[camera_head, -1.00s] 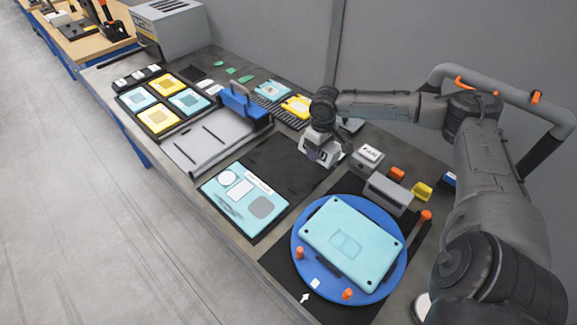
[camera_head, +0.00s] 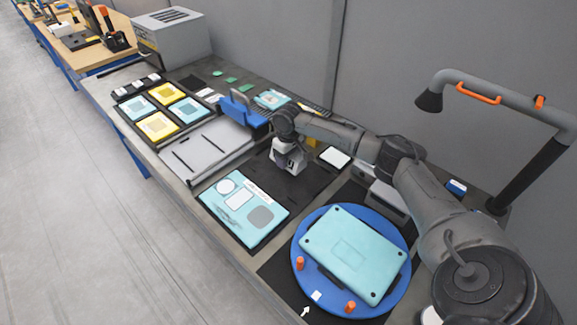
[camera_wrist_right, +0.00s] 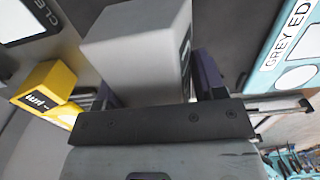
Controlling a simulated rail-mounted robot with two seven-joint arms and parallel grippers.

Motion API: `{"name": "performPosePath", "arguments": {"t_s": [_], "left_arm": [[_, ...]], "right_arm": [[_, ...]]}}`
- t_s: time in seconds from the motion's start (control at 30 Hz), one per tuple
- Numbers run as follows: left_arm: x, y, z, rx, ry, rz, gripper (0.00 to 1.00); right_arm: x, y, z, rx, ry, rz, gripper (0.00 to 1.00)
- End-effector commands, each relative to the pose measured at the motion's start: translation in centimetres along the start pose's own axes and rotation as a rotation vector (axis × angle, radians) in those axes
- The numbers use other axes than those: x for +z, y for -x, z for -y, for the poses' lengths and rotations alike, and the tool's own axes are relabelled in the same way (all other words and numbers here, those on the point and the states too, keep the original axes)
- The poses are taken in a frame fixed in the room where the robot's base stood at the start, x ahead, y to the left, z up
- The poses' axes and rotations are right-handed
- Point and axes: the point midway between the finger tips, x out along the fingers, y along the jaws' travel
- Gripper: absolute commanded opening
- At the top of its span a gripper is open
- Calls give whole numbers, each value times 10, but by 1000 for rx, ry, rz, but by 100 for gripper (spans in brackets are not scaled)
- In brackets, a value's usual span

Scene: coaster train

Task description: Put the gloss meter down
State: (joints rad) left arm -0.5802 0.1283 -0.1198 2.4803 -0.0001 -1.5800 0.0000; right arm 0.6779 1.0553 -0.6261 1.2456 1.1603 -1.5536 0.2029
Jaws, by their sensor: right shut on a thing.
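The gloss meter is a pale grey box with a dark label on one side; it fills the upper middle of the right wrist view (camera_wrist_right: 140,50). My right gripper (camera_head: 289,166) is shut on it, with dark purple fingers at its side in the wrist view. In the head view the gripper is over the black mat (camera_head: 303,183), behind the teal panel (camera_head: 262,190). The meter's underside is hidden, so I cannot tell whether it touches the mat. My left gripper is not in view.
A blue turntable (camera_head: 300,245) carrying a teal lid (camera_head: 350,250) stands at the front right. A white-topped pad (camera_head: 335,157) lies right of the gripper. A yellow block (camera_wrist_right: 45,85) shows in the wrist view.

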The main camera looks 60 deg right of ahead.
Motion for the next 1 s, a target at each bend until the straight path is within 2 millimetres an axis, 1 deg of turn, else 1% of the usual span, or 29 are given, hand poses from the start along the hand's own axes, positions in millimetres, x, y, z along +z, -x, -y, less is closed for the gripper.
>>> {"name": "performPosePath", "arguments": {"t_s": [0.13,0.3,0.4,0.77,0.8,1.0], "left_arm": [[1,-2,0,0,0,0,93],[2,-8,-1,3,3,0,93],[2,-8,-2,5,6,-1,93],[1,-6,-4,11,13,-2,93],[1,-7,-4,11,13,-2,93],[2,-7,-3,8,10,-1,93]], "right_arm": [[0,-9,0,0,-1,1,29],[0,-31,0,0,-1,0,29],[0,-39,-1,0,-2,-1,29],[0,-40,0,0,-1,-1,29],[0,-42,0,0,0,0,65],[0,-42,0,0,0,0,85]]}}
